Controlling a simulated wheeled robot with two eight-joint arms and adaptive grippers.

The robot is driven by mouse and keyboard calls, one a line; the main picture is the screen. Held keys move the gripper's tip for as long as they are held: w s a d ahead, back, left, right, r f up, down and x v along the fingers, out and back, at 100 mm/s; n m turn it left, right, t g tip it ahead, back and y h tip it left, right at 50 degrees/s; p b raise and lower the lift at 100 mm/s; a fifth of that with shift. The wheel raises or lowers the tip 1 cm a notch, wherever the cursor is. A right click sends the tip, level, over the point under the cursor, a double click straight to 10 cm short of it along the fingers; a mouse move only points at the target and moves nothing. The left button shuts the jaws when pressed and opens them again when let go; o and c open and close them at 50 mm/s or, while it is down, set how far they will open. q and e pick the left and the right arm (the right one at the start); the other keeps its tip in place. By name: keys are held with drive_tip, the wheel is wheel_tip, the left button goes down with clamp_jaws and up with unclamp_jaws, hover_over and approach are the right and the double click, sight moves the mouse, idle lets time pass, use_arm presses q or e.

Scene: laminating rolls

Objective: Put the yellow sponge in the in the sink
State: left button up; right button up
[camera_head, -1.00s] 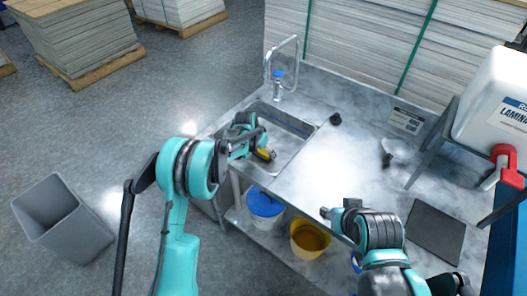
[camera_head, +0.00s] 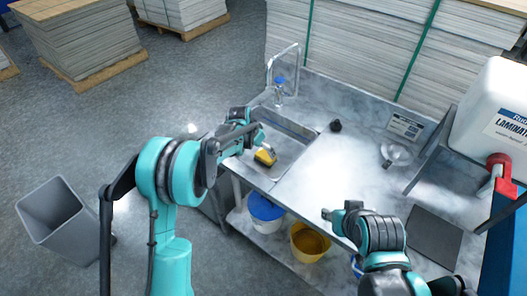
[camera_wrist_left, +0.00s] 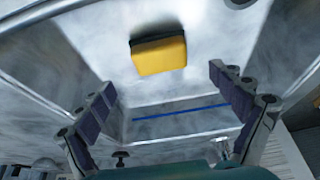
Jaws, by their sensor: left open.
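The yellow sponge (camera_head: 265,157), with a dark layer on one side, is inside the metal sink (camera_head: 282,163). In the left wrist view the sponge (camera_wrist_left: 159,52) shows against the sink's grey surface, beyond the fingers and apart from them. My left gripper (camera_head: 250,133) is over the sink, just above and left of the sponge in the head view. Its fingers are spread and empty in the left wrist view (camera_wrist_left: 163,85). My right gripper (camera_head: 329,214) is over the front edge of the counter, away from the sink; its fingers are too small to read.
A tap (camera_head: 279,84) stands behind the sink. A black knob-like item (camera_head: 336,126) and a clear dish (camera_head: 396,153) are on the counter (camera_head: 330,165). A white jug (camera_head: 492,105) stands at the right. Buckets (camera_head: 266,208) are below. The middle counter is clear.

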use_arm(q)
drive_tip(key=s+a+r+n+t, duration=0.1)
drive_tip(key=s+a+r, duration=0.2)
drive_tip(key=s+r, duration=0.3)
drive_tip(key=s+a+r+n+y, duration=0.1)
drive_tip(key=s+a+r+n, duration=0.15)
drive_tip(key=s+r, duration=0.35)
drive_tip(key=s+a+r+t, duration=0.1)
drive_tip(key=s+a+r, duration=0.3)
drive_tip(key=s+r, duration=0.2)
drive_tip(key=s+a+f+n, duration=0.1)
drive_tip(key=s+a+n, duration=0.1)
drive_tip(key=s, duration=0.6)
drive_tip(key=s+a+f+n+t+y, duration=0.1)
drive_tip(key=s+a, duration=0.1)
drive_tip(key=s, duration=0.7)
drive_tip(key=shift+s+a+n+t+y+p, duration=0.15)
drive_tip(key=shift+a+n+t+y+p, duration=0.2)
drive_tip(key=shift+p, duration=0.1)
